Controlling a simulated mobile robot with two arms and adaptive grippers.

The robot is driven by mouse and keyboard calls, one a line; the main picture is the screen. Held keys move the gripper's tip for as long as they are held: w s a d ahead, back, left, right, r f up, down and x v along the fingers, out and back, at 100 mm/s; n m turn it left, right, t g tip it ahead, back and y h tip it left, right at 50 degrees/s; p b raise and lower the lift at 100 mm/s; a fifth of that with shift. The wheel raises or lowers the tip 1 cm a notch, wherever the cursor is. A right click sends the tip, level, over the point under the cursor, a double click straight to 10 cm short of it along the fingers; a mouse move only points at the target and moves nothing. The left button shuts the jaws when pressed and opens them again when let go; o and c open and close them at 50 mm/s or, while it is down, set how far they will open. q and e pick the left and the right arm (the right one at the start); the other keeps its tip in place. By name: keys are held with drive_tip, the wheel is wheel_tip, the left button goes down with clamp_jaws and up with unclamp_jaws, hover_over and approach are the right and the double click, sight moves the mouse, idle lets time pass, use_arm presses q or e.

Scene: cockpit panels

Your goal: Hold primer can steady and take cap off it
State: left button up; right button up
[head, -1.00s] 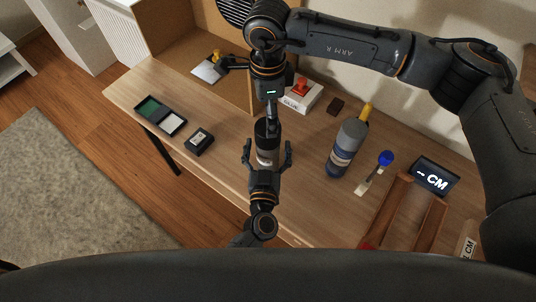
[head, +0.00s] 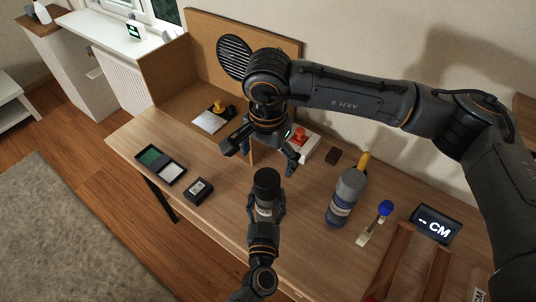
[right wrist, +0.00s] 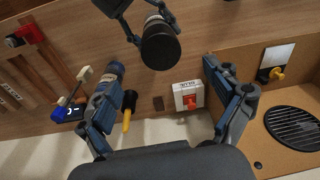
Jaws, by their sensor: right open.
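The primer can (head: 264,209) is a small cylinder with a pale band, and its black cap (head: 266,182) is on its upper end. My left gripper (head: 264,212) has its fingers closed around the can's lower part. My right gripper (head: 261,158) is open and empty, above and beyond the can, with its fingers spread wide. In the right wrist view the round black cap (right wrist: 160,50) faces the camera between the right fingers (right wrist: 163,70), apart from them. The left gripper's fingers also show there beside the can (right wrist: 153,20).
A white box with a red top (head: 303,146) is behind the right gripper. A black box (head: 198,191) and a two-panel case (head: 162,167) lie left.

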sight(267, 177)
drive_tip(key=f+n, duration=0.2)
drive_tip(key=f, duration=0.1)
drive_tip(key=f+n, duration=0.3)
drive_tip(key=w+f+n, duration=0.1)
drive_tip(key=f+n, duration=0.1)
drive_tip(key=f, duration=0.1)
drive_tip(key=shift+f+t, duration=0.3)
drive_tip(key=shift+t, duration=0.1)
drive_tip(key=shift+c, duration=0.5)
drive_tip(key=c, duration=1.3)
drive_tip(key=shift+r, duration=0.3)
drive_tip(key=shift+r, duration=0.85)
